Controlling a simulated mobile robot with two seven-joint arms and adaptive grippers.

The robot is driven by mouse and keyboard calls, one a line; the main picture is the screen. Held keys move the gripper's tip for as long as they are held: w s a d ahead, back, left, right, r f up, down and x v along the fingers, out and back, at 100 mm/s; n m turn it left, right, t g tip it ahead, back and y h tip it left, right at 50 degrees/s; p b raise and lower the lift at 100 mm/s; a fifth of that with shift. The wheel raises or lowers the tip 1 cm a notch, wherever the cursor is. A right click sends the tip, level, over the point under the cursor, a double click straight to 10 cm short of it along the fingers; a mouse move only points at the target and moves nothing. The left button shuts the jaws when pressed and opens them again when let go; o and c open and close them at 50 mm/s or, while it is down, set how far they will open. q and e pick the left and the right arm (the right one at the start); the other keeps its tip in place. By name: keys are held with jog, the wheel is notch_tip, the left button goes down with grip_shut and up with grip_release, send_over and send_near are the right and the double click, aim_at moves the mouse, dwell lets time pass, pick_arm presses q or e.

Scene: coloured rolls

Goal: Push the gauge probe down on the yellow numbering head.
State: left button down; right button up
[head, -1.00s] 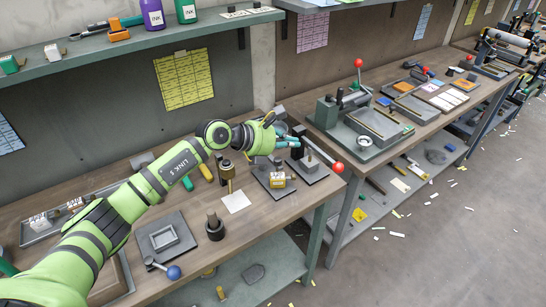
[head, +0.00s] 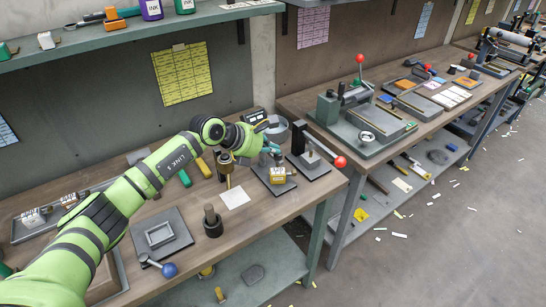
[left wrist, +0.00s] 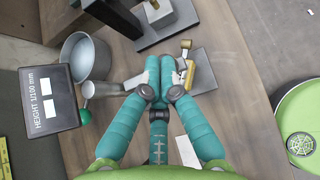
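The yellow numbering head (head: 278,175) sits on a dark plate (head: 262,172) near the bench's front right. It also shows in the left wrist view (left wrist: 203,75), partly behind my fingers. My left gripper (head: 271,150) is just above and behind it, pointing down. In the left wrist view its teal fingers (left wrist: 163,65) are drawn together, with nothing clearly held. The gauge's dark readout, marked HEIGHT 1/100 mm (left wrist: 48,97), stands beside a grey arm that runs toward my fingers. The probe tip is hidden behind the fingers, so contact cannot be told. My right gripper is out of view.
A lever press with a red ball (head: 340,162) stands close on the right. A grey round pan (head: 277,128) is behind. The bench edge is in front.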

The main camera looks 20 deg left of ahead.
pick_arm(q)
jog(key=shift+f, duration=0.3)
jog(key=shift+r, duration=0.45)
jog(key=shift+f, duration=0.1)
dwell(0.4)
